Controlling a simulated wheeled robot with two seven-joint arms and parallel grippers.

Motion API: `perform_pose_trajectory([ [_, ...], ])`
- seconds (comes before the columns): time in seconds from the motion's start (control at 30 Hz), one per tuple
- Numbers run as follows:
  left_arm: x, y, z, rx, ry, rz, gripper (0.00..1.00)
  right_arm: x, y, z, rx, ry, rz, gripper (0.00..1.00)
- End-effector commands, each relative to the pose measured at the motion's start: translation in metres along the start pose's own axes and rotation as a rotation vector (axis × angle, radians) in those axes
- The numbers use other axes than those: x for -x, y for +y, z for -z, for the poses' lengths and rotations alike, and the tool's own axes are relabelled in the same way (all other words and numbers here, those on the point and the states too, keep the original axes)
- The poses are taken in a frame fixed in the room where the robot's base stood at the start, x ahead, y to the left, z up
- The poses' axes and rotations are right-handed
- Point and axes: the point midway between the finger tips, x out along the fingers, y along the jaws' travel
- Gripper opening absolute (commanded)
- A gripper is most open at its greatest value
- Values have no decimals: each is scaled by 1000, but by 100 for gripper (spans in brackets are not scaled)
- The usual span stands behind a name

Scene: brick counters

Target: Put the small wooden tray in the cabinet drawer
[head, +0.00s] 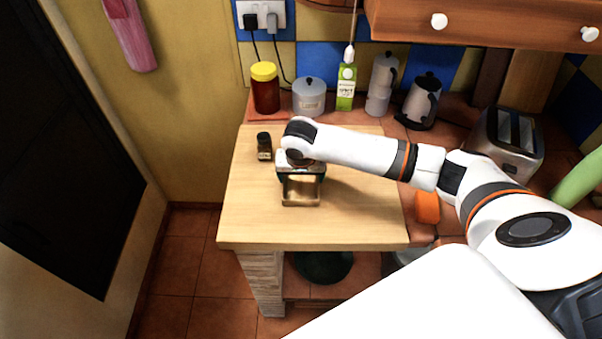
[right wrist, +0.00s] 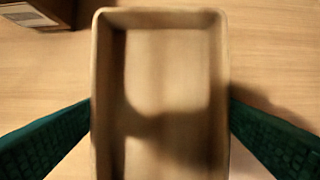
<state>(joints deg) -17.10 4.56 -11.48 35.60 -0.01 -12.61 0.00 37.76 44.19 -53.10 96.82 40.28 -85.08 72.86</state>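The small wooden tray (head: 300,198) is at the middle of the wooden counter top, under my right gripper (head: 300,172). In the right wrist view the tray (right wrist: 165,75) looks empty, with shadow across its floor. I cannot tell whether the tray touches the counter. A wooden cabinet drawer front (head: 490,22) with white knobs is at the upper right and looks closed. My left gripper is not in view.
A small dark jar (head: 264,147) stands left of the tray. The counter's front is clear.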

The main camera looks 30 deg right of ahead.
Motion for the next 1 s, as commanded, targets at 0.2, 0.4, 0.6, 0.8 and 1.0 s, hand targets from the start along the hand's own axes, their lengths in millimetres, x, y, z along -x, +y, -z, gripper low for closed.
perform_pose_trajectory([
  [0.2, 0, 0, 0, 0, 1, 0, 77, 0, 0, 0, 0, 0, 0, 100],
  [0.4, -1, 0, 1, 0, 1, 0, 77, 6, 0, -2, 0, -1, -1, 100],
  [0.6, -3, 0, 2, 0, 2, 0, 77, 40, 1, -2, 0, -3, -4, 100],
  [0.8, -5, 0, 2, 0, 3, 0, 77, 84, 1, -2, 0, -3, -4, 100],
  [1.0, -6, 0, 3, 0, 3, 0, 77, 114, 1, -2, -1, -1, -2, 100],
])
